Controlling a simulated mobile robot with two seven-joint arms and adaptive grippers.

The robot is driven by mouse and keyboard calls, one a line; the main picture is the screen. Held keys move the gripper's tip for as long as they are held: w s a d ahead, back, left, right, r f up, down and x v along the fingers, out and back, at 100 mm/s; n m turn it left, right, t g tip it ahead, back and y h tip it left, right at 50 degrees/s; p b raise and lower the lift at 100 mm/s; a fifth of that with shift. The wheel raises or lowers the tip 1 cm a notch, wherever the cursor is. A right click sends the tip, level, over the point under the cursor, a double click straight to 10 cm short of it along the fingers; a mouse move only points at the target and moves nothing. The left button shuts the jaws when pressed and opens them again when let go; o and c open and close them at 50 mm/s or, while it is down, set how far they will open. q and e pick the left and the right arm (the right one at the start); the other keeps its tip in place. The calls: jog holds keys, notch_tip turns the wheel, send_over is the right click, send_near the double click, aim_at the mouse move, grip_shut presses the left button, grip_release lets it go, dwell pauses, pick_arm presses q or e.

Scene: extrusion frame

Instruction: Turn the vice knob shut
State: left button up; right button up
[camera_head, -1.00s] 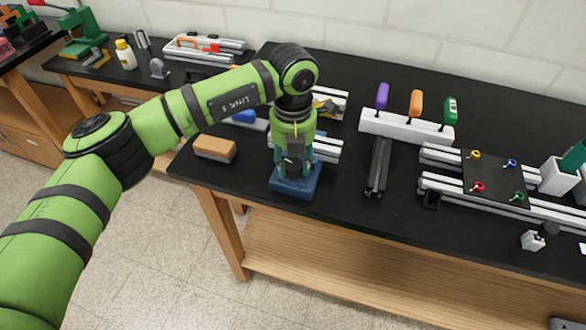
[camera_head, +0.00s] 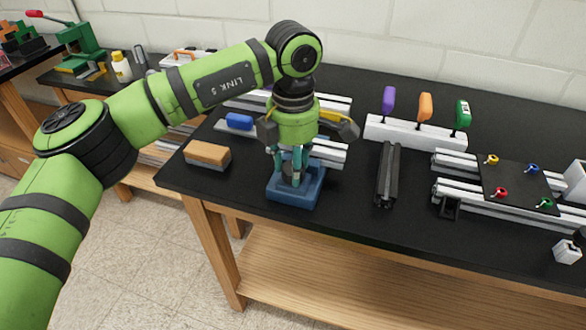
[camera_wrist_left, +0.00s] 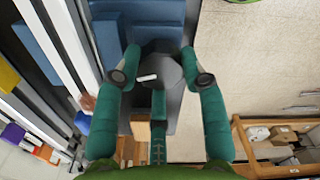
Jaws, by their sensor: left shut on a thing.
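The blue vice (camera_head: 297,194) sits near the front edge of the black bench, below my left arm. Its dark grey round knob (camera_wrist_left: 158,72) has a pale mark on top and shows between the fingers in the left wrist view. My left gripper (camera_head: 290,170) points down over the vice, with its green fingers shut on the knob from both sides. It also shows in the left wrist view (camera_wrist_left: 161,76). In the head view the fingers and gripper body partly hide the knob. My right gripper is not in view.
A tan-topped block (camera_head: 207,154) lies left of the vice. A black bar (camera_head: 388,174) lies to its right. Behind stands a white rack (camera_head: 415,134) with purple, orange and green handles. Silver extrusions (camera_head: 330,152) lie just behind the vice.

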pick_arm(q)
jog(key=m, duration=0.3)
jog(key=shift+f+b, duration=0.1)
jog(key=shift+b, duration=0.3)
jog(key=m, duration=0.2)
jog(key=shift+m, duration=0.4)
jog(key=m, duration=0.5)
jog(key=shift+b, duration=0.35)
jog(key=m, duration=0.6)
jog(key=shift+m, duration=0.4)
jog(key=m, duration=0.6)
jog(key=shift+p, duration=0.3)
jog(key=shift+m, duration=0.4)
jog(key=o, duration=1.1)
jog(key=shift+o, duration=0.2)
